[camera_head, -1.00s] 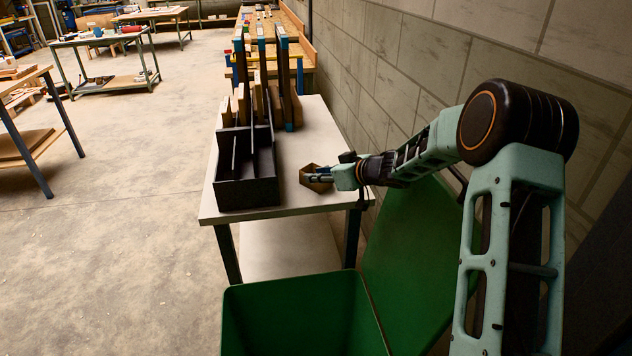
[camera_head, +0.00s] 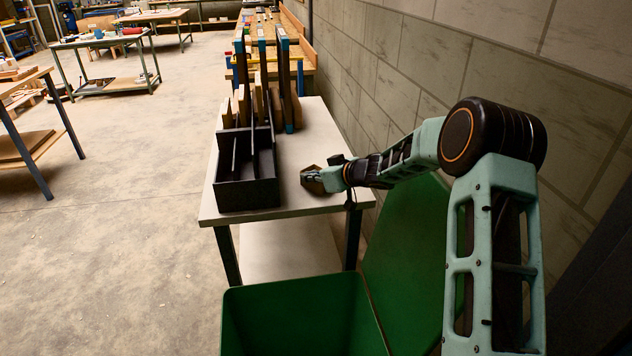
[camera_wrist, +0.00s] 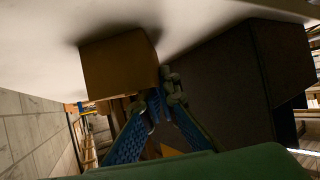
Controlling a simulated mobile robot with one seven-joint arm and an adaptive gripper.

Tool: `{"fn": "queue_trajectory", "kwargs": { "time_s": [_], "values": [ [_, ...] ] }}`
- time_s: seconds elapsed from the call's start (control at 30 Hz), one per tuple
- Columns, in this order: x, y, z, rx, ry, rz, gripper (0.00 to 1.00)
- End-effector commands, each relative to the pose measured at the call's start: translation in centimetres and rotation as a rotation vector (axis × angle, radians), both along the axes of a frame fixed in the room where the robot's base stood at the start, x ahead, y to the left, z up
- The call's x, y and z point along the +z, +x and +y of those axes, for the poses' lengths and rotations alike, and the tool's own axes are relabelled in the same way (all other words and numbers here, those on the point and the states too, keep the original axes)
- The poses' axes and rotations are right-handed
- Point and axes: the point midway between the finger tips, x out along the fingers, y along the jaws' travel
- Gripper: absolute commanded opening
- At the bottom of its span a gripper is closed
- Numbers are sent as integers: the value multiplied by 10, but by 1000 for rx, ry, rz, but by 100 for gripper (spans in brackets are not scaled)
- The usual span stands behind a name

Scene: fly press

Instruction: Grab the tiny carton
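The tiny carton (camera_head: 312,185) is a small brown box near the right edge of the pale tabletop, right of the black organizer. In the wrist view the carton (camera_wrist: 121,64) stands close by, to the left of the fingertips. My gripper (camera_head: 313,175) is low over the table at the carton, and its fingers cover part of it in the head view. In the wrist view my gripper (camera_wrist: 161,98) shows two blue-padded fingers apart, with a narrow-looking gap at the tips. The carton is not seen between the pads. Whether a finger touches it I cannot tell.
The black divided organizer (camera_head: 248,194) stands left of the carton, with upright boards (camera_head: 286,82) behind it. A block wall (camera_head: 400,80) runs along the right. A green open bin (camera_head: 295,300) stands in front of the table (camera_head: 318,138). Bare tabletop lies behind the carton.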

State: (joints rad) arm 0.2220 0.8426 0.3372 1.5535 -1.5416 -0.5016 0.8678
Motion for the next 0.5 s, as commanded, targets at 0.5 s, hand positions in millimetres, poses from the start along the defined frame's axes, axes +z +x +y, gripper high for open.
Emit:
{"fn": "queue_trajectory", "kwargs": {
  "time_s": [0.5],
  "values": [
    [35,0,1,2,-1,-4,0]
  ]
}}
